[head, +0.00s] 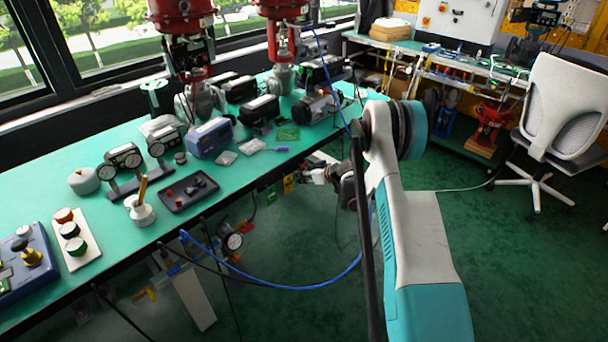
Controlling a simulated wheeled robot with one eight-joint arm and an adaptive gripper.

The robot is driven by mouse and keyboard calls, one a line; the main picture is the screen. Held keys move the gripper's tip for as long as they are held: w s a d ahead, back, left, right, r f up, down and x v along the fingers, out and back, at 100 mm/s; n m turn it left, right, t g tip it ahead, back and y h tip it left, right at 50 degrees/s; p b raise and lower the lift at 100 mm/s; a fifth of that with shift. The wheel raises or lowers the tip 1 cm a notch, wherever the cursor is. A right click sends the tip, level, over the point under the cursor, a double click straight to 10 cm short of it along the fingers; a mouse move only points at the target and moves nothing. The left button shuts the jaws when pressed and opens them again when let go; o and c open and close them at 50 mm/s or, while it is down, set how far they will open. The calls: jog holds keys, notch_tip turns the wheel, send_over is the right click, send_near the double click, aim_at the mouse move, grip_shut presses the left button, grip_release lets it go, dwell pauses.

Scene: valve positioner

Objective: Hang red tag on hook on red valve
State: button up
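Two red valves stand at the back of the green bench, one left (180,14) and one right (283,10); the tops of both are cut off by the picture edge. A third red valve (491,118) stands low by the far right bench. I cannot make out the hook or a red tag. My gripper (312,174) is at the front edge of the green bench, well below and in front of the two valves. It is small and partly hidden by my arm, so its fingers and anything between them are unclear.
The green bench (120,215) holds gauges (122,157), a black tray (188,190), a white pot (140,212) and several instruments. A blue hose (290,287) loops below its front edge. A white chair (560,110) stands right. The green floor beside my arm is clear.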

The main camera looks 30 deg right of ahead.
jog(key=shift+s, duration=0.1)
jog(key=shift+s+d+r, duration=0.1)
jog(key=shift+s+d, duration=0.2)
jog(key=shift+s, duration=0.45)
jog(key=shift+s+d+f, duration=0.1)
jog(key=shift+s+d, duration=0.15)
jog(key=shift+s, duration=0.5)
jog(key=shift+s+d+r, duration=0.1)
jog(key=shift+s+d, duration=0.2)
jog(key=shift+s, duration=0.45)
